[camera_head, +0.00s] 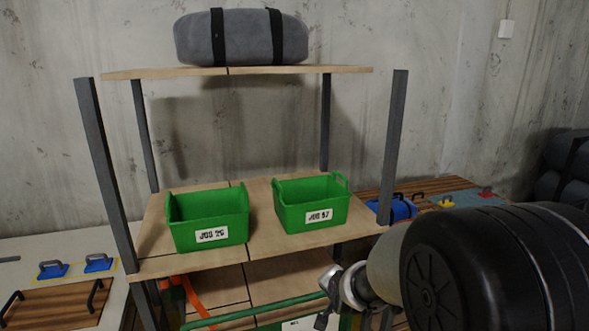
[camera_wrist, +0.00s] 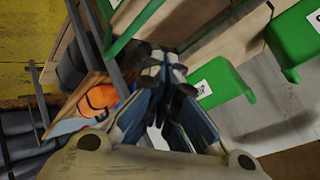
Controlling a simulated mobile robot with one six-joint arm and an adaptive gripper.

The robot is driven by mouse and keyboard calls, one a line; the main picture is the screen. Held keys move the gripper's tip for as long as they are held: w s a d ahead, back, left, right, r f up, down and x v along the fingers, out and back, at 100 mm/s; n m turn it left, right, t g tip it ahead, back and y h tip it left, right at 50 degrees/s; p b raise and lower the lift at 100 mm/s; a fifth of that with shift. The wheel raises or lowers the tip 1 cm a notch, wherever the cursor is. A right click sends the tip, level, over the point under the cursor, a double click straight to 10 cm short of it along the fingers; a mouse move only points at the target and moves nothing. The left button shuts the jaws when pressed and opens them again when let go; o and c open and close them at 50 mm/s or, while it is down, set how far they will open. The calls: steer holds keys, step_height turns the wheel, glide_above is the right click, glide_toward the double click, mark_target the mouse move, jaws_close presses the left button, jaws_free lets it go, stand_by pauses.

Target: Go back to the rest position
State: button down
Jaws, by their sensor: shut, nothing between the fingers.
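My gripper (camera_head: 330,298) is at the lower middle of the head view, low in front of the shelf. My arm reaches it from the right edge. In the wrist view my gripper (camera_wrist: 164,68) shows its blue-grey fingers pointing up the picture, shut with nothing held. In the head view it is below the two green bins and apart from them. Part of the gripper is hidden by my own arm.
A wooden shelf (camera_head: 156,235) on grey posts holds a green bin JOB 26 (camera_head: 182,233) and a green bin JOB 37 (camera_head: 293,218). A grey bag (camera_head: 262,38) lies on top. An orange object (camera_wrist: 98,97) shows in the wrist view.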

steer(key=s+d+r+n+g, duration=0.1)
steer(key=s+r+n, duration=0.2)
steer(key=s, duration=0.9)
steer(key=s+d+r+n+g, duration=0.2)
steer(key=s+r+n, duration=0.1)
steer(key=s, duration=0.9)
steer(key=s+d+r+n+g, duration=0.2)
steer(key=s+r+n, duration=0.1)
steer(key=s, duration=0.9)
steer(key=shift+s+r+h, duration=0.3)
steer(key=shift+s+r, duration=0.05)
steer(key=shift+r, duration=0.2)
